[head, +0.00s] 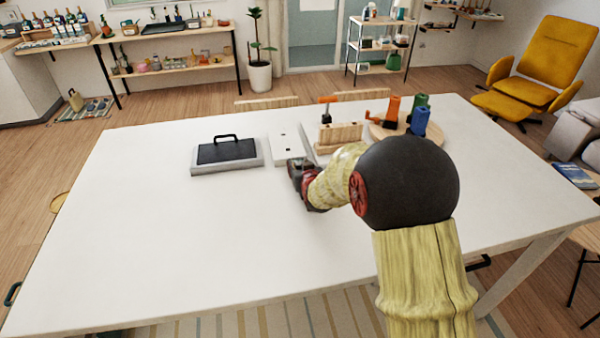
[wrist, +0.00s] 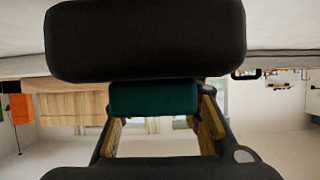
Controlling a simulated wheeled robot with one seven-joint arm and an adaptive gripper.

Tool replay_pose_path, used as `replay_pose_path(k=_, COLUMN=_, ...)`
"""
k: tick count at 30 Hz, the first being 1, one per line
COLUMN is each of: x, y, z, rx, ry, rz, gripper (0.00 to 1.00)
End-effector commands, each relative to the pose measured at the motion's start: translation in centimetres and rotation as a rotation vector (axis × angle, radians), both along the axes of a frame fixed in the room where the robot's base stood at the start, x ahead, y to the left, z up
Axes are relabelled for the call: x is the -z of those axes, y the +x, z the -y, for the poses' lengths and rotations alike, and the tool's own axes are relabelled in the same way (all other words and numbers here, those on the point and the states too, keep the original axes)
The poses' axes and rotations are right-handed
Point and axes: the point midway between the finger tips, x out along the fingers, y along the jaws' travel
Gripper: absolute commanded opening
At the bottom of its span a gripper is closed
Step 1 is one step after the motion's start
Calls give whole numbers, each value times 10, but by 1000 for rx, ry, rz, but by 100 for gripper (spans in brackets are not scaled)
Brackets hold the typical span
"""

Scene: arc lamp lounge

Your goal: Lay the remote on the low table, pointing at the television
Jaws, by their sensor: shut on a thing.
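My gripper (head: 297,172) is low over the white table (head: 180,240), near its middle. In the wrist view a dark green block-like thing (wrist: 153,97) shows between the fingers, and my gripper is shut on it. Only one face of it shows, so I cannot tell whether it is the remote. In the head view my gripper and arm hide it. No television can be made out in either view.
A grey case with a black handled top (head: 226,152) stands left of my gripper. Beyond my gripper are a flat white piece (head: 284,150), a wooden block (head: 340,134) and a round board with coloured bottles (head: 420,120). The table's left and front are clear.

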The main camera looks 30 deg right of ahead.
Motion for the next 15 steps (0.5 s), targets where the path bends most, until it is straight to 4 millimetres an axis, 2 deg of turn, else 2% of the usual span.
replay_pose_path(k=1, x=12, y=-1, z=0, rx=0, ry=1, rz=-3, gripper=1)
replay_pose_path(k=3, x=18, y=0, z=0, rx=0, ry=0, rz=0, gripper=1)
replay_pose_path(k=15, x=22, y=-1, z=0, rx=0, ry=0, rz=1, gripper=1)
